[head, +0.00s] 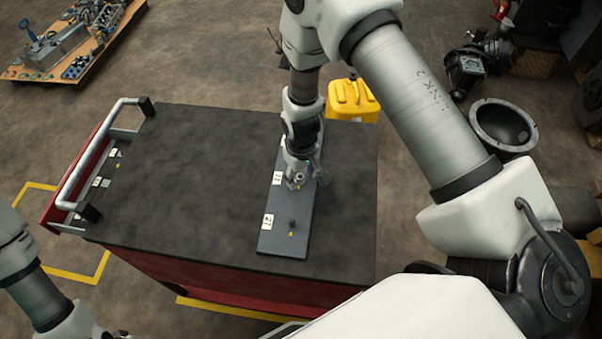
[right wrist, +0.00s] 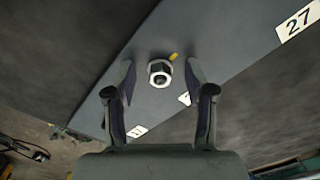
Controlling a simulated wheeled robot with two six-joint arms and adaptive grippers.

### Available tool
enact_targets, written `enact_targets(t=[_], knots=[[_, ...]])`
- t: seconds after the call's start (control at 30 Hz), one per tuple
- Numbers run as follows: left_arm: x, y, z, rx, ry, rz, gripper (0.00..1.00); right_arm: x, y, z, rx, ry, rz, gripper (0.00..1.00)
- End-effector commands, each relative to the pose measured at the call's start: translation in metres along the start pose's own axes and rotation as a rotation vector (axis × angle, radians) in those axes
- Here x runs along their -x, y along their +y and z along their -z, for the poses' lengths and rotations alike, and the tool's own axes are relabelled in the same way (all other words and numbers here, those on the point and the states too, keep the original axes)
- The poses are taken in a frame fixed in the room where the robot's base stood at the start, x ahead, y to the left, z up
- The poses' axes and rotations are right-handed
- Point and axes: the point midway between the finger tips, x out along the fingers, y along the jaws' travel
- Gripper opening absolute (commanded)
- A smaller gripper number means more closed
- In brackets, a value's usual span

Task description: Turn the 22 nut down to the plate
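In the head view, the dark plate (head: 285,243) lies on the black top of a cart. My right gripper (head: 298,182) points down over its middle, next to a small white label (head: 276,178) whose number I cannot read surely. In the right wrist view, a bright hex nut (right wrist: 160,73) sits on a stud on the plate (right wrist: 215,45). The two fingers of my right gripper (right wrist: 160,92) are open on either side of it, with gaps. A yellow mark (right wrist: 173,56) is beside the nut. Only part of my left arm shows; its gripper is out of frame.
A dark stud (head: 292,224) stands by the label 27 (head: 268,222) at the plate's near end. The cart top (head: 190,170) is clear to the left. A cart handle (head: 100,150) is on the left; a yellow can (head: 352,98) stands behind.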

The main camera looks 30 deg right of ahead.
Motion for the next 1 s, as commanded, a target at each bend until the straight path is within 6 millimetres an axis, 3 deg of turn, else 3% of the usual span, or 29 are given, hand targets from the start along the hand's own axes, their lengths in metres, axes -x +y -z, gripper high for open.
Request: enact_targets(t=[0.27,0.37,0.7,0.83,1.0], knots=[[0.000,0.000,0.000,0.000,0.000,0.000,0.39,0.004,0.000,0.001,0.001,0.002,0.000,0.54],[0.000,0.000,0.000,0.000,0.000,0.000,0.39,0.018,0.000,0.001,0.001,0.002,0.000,0.54],[0.000,0.000,0.000,0.000,0.000,0.000,0.39,0.100,0.000,0.001,0.001,0.003,0.000,0.54],[0.000,0.000,0.000,0.000,0.000,0.000,0.39,0.116,0.000,0.001,0.001,0.001,0.000,0.54],[0.000,0.000,0.000,0.000,0.000,0.000,0.39,0.120,0.000,0.000,0.001,0.000,0.000,0.54]])
